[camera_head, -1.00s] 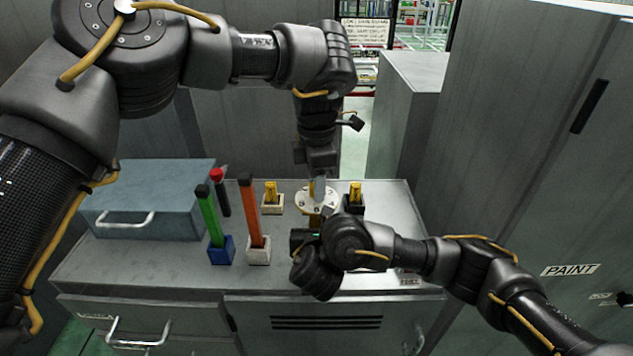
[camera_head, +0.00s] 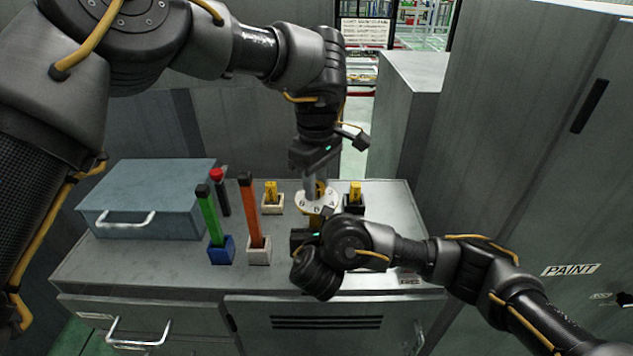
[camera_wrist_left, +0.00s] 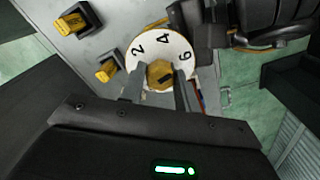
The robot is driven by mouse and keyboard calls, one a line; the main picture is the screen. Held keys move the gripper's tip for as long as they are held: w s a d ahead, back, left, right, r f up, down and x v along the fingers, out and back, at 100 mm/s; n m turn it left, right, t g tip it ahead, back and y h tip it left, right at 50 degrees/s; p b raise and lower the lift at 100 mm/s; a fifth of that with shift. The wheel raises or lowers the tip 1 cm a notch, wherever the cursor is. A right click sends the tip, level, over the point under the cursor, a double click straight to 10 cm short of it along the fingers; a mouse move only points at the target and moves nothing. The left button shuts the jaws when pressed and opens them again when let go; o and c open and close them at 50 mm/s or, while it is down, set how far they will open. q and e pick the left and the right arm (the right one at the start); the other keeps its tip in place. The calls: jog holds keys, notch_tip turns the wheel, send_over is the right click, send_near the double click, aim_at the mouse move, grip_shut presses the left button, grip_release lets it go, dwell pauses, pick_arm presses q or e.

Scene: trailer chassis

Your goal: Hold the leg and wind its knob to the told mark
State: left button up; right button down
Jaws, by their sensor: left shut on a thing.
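A round white dial plate (camera_head: 305,203) stands on the bench. In the left wrist view the dial (camera_wrist_left: 146,47) shows the marks 2, 4 and 6. A brass-coloured knob (camera_wrist_left: 160,72) with a dark mark sits at its middle, and the dark mark points roughly towards the 6. My left gripper (camera_head: 317,190) comes down from above, shut on the knob, one finger on each side.
Two yellow pieces in holders (camera_head: 271,196) (camera_head: 355,194) flank the dial. Green (camera_head: 208,217) and orange (camera_head: 251,211) sticks stand in blocks to the left, with a red-topped dark stick (camera_head: 220,190) behind. A blue-grey box (camera_head: 150,190) occupies the bench's left. The bench's front left is clear.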

aim_at(317, 184)
pick_arm(q)
jog(key=shift+a+f+m, duration=0.1)
jog(key=shift+f+m, duration=0.1)
jog(key=shift+m, duration=0.4)
jog(key=shift+s, duration=0.1)
jog(key=o, duration=1)
jog(key=shift+r, duration=0.1)
notch_tip(317, 184, up, 12)
jog(key=shift+f, duration=0.1)
